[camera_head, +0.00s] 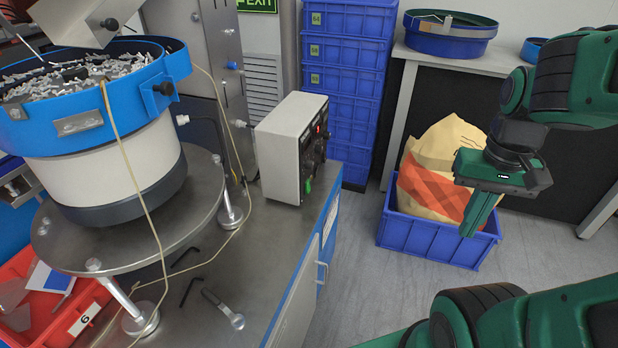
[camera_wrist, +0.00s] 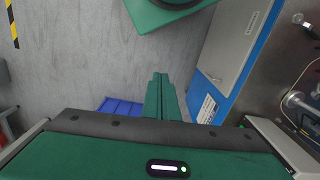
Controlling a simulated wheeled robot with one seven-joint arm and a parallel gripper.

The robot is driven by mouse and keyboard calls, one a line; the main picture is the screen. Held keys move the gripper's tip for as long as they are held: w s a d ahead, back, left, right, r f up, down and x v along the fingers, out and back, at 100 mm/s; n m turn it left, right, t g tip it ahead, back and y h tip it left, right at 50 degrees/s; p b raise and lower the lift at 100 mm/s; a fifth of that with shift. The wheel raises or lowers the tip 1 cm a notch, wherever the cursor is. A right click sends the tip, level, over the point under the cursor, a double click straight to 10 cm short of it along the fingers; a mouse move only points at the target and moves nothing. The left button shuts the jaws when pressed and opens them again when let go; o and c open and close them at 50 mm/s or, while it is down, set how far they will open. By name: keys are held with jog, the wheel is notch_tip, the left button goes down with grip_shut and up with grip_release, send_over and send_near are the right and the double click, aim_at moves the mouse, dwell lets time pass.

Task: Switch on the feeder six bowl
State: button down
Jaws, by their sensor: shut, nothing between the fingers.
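The feeder bowl (camera_head: 95,130) is a blue-rimmed bowl full of small metal parts on a white and dark base, standing on a round steel plate at the left. A grey control box (camera_head: 285,148) stands on the steel cabinet top to its right. Its dark front has knobs, a red spot near the top and a green spot low down. My gripper (camera_head: 468,234) is shut and empty, fingers pointing down, to the right of the control box and apart from it, in front of the sack. In the wrist view my gripper (camera_wrist: 161,78) shows closed fingers.
A blue crate (camera_head: 430,245) with a sack (camera_head: 440,170) stands on the floor. Stacked blue bins (camera_head: 345,80) stand behind. Hex keys and a wrench (camera_head: 222,308) lie on the cabinet top (camera_head: 250,285). Grey floor (camera_head: 350,285) is clear between cabinet and crate.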

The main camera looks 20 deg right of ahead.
jog(key=shift+w+d, duration=0.1)
jog(key=shift+w, duration=0.1)
jog(key=w+a+f+t, duration=0.2)
jog(key=w+a+f, duration=0.1)
jog(key=w, duration=0.7)
jog(key=w+a+f+t+y, duration=0.1)
jog(key=w+a+f, duration=0.3)
jog(key=w, duration=0.6)
jog(key=w+a+f+t, duration=0.4)
jog(key=w+a, duration=0.2)
jog(key=w, duration=0.3)
jog(key=shift+w+a+y, duration=0.3)
jog(key=shift+w+a, duration=0.05)
jog(key=shift+w, duration=0.05)
